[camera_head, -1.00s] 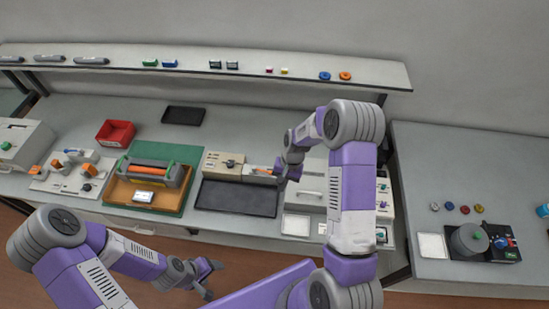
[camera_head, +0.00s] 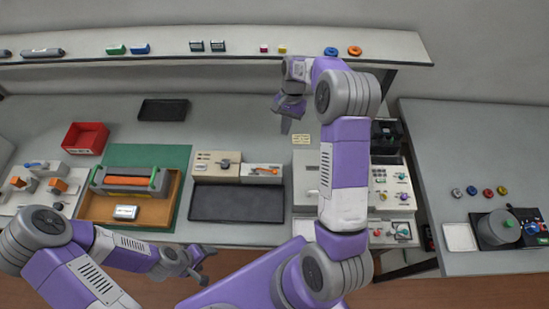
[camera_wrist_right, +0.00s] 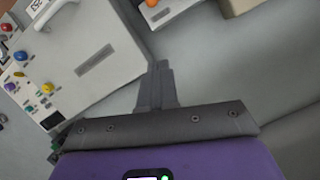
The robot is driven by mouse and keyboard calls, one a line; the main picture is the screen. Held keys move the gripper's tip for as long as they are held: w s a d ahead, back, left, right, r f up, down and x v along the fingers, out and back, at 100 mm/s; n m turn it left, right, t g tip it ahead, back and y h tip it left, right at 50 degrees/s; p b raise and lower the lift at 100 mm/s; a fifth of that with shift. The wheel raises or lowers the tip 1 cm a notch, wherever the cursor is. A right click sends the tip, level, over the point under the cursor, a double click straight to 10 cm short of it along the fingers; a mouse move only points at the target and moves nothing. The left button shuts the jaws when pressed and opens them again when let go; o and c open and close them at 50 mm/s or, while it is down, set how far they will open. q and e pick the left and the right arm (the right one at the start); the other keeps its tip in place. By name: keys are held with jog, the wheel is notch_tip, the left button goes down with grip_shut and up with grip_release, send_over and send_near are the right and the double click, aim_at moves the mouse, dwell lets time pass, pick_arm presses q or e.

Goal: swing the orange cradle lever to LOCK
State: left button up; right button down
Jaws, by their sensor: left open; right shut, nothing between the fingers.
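Any LOCK marking is too small to read. My right gripper (camera_head: 285,127) is shut and empty, above and behind the lever, apart from it. In the right wrist view its closed fingers (camera_wrist_right: 160,72) point at bare bench, and an orange piece (camera_wrist_right: 152,3) on a white box shows at the top edge. My left gripper (camera_head: 204,264) is open and empty, low at the front edge of the bench.
A beige block (camera_head: 216,160) with a dark knob adjoins the cradle unit, with a black tray (camera_head: 238,204) in front. A control panel (camera_head: 391,185) is right of my arm. A shelf (camera_head: 220,48) runs behind.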

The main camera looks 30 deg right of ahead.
aim_at(265, 170)
jog(key=s+a+f, duration=0.1)
jog(key=f, duration=0.2)
jog(key=s+a+f, duration=0.1)
jog(key=a+f, duration=0.1)
jog(key=f, duration=0.1)
jog(key=s+a+f+p, duration=0.1)
jog(key=s+f, duration=0.1)
jog(key=f, duration=0.1)
jog(key=shift+a+f, duration=0.25)
jog(key=shift+f, duration=0.05)
jog(key=shift+s+a+f, duration=0.15)
jog(key=shift+s+a, duration=0.2)
jog(key=shift+a, duration=0.15)
jog(key=shift+a, duration=0.1)
